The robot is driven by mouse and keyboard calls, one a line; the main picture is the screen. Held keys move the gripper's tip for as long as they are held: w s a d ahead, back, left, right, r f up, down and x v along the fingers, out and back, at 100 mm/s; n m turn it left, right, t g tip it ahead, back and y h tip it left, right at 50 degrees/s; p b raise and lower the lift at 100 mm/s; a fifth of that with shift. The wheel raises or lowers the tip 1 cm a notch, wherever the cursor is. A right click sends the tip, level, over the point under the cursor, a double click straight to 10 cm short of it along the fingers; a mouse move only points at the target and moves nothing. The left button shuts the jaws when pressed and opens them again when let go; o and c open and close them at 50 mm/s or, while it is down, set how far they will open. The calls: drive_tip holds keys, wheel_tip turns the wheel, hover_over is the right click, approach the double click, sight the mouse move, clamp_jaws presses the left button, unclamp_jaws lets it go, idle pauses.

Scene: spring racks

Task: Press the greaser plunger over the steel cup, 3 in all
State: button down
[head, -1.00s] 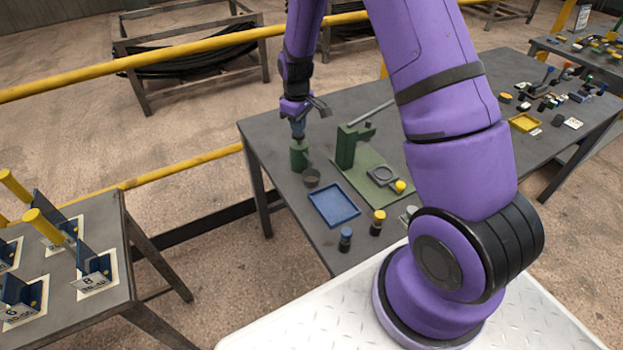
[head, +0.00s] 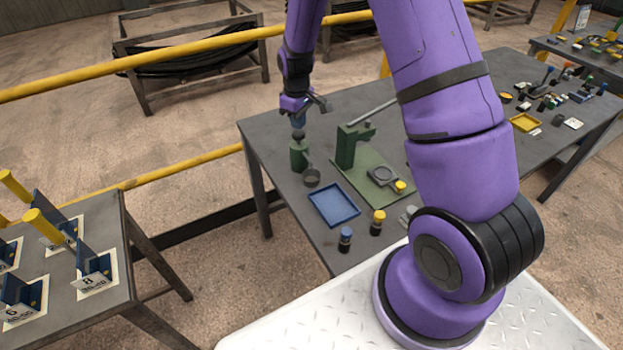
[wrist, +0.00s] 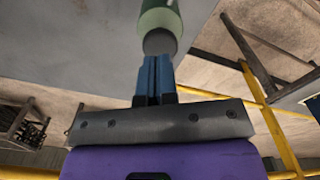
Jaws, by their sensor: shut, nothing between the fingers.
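The green greaser (head: 299,157) stands upright near the left end of the grey table. Its dark round plunger (head: 298,135) sticks up from the top. The small dark steel cup (head: 311,177) stands at the greaser's front right side. My gripper (head: 298,124) is shut and empty, pointing down just above the plunger. In the wrist view the shut blue fingers (wrist: 154,75) line up with the grey plunger top (wrist: 160,42) and green body (wrist: 160,17). I cannot tell if the fingertips touch the plunger. The cup is not visible in the wrist view.
Right of the greaser stands a green press (head: 347,148) on a green plate. A yellow rail (head: 180,174) runs behind the table.

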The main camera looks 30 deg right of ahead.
sight(298, 133)
drive_tip(key=shift+f, duration=0.3)
drive_tip(key=shift+f, duration=1.5)
drive_tip(key=shift+r, duration=1.9)
drive_tip(key=shift+f, duration=0.15)
